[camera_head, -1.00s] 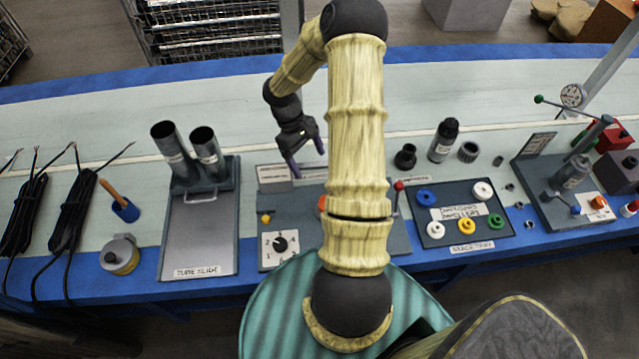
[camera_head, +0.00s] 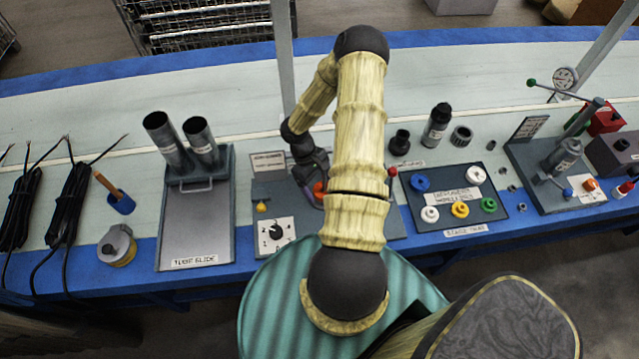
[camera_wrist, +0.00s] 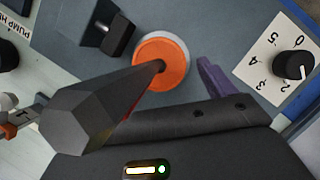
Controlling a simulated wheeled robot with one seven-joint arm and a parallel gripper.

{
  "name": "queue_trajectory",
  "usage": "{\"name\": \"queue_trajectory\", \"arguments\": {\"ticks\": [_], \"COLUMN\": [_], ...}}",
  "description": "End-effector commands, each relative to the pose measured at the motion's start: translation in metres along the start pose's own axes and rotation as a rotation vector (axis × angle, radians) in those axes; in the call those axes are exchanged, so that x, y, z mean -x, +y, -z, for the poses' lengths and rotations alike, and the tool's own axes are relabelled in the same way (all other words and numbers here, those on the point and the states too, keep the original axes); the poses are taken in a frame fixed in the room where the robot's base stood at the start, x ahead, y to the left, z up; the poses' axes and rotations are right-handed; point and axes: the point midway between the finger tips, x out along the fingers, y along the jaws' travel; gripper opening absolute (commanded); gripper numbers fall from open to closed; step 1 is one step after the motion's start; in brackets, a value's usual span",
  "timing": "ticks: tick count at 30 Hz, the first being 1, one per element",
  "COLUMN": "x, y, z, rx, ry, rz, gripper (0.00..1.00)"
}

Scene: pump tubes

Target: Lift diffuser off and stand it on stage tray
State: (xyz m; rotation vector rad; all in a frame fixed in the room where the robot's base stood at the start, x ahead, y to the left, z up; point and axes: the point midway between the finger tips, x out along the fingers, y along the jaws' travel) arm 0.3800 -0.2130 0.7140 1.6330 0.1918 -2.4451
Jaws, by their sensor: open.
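An orange round piece (camera_wrist: 161,63) with a grey rim sits on a grey fixture plate (camera_wrist: 215,25); I cannot tell whether it is the diffuser. In the head view the orange piece (camera_head: 320,187) is partly hidden by my arm. My gripper (camera_head: 312,192) is open and low over the plate. In the wrist view my gripper (camera_wrist: 182,65) has a purple finger right of the orange piece and a dark part across its lower left; contact is unclear. The stage tray (camera_head: 445,177) lies right of my arm, holding blue, white, yellow and green rings.
A dial (camera_head: 276,232) and a red-knobbed lever (camera_head: 392,173) are on the fixture. A black cup (camera_head: 400,142), a dark cylinder (camera_head: 436,125) and a grey ring (camera_head: 461,136) stand behind the tray. Left is a tube slide (camera_head: 195,225) with two metal tubes.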

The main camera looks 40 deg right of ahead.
Motion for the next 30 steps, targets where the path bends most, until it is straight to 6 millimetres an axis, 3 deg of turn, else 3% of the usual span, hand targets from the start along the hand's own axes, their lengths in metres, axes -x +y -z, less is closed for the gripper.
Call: {"name": "queue_trajectory", "arguments": {"ticks": [11, 18, 19, 20, 24, 30], "x": [-0.0063, -0.0061, -0.0061, -0.0060, -0.0060, -0.0060], "y": [-0.0005, -0.0007, -0.0006, -0.0006, -0.0006, -0.0005], "z": [0.0006, 0.0007, 0.0007, 0.0007, 0.0006, 0.0006], "rx": [0.001, 0.001, 0.001, 0.001, 0.001, 0.001], "ry": [0.000, 0.000, 0.000, 0.000, 0.000, 0.000], "rz": [-0.001, -0.001, -0.001, -0.001, -0.001, -0.001], "gripper": [0.83, 0.35, 0.34, 0.53, 0.25, 0.23]}}
